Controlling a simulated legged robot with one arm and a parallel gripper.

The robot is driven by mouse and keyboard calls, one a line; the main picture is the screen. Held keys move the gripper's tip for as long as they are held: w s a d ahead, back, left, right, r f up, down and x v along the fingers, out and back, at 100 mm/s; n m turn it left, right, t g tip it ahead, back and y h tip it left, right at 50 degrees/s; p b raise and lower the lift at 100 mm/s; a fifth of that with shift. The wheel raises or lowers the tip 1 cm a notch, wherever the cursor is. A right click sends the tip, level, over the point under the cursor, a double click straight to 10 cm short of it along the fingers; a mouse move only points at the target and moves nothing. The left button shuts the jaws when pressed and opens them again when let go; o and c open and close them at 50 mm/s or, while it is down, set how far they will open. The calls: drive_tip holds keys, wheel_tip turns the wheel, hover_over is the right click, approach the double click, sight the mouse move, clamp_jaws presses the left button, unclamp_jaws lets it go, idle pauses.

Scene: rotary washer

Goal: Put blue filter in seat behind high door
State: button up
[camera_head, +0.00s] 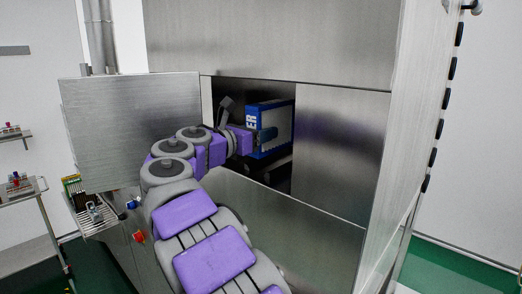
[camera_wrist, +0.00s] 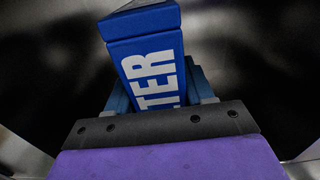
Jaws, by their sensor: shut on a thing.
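The blue filter (camera_head: 283,113) is a box with blue sides, a pale face and white lettering. In the head view it is inside the dark opening (camera_head: 228,92) of the steel washer. My gripper (camera_head: 266,135) is shut on the filter and reaches into the opening. In the wrist view the filter (camera_wrist: 147,60) stands out ahead between the fingers of my gripper (camera_wrist: 160,88). The high door (camera_head: 133,130) is swung open to the left of the opening. The seat is hidden in the dark interior behind the filter and my arm.
A steel panel (camera_head: 335,150) borders the opening on the right. Another steel panel (camera_head: 290,215) lies below it. A tray with small items (camera_head: 92,210) stands at the lower left, and a cart (camera_head: 25,190) is farther left. Green floor shows at both sides.

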sight(264, 147)
drive_tip(key=f, duration=0.1)
drive_tip(key=d+f, duration=0.1)
drive_tip(key=f, duration=0.1)
drive_tip(key=shift+b, duration=0.4)
drive_tip(key=shift+w+d+f, duration=0.15)
drive_tip(key=shift+d+f, duration=0.15)
drive_tip(key=shift+f, duration=0.25)
drive_tip(key=shift+a, duration=0.25)
drive_tip(key=o, duration=1)
drive_tip(key=shift+a, duration=0.2)
drive_tip(key=shift+c, duration=0.2)
drive_tip(key=shift+o, duration=1.2)
drive_tip(key=shift+d, duration=0.2)
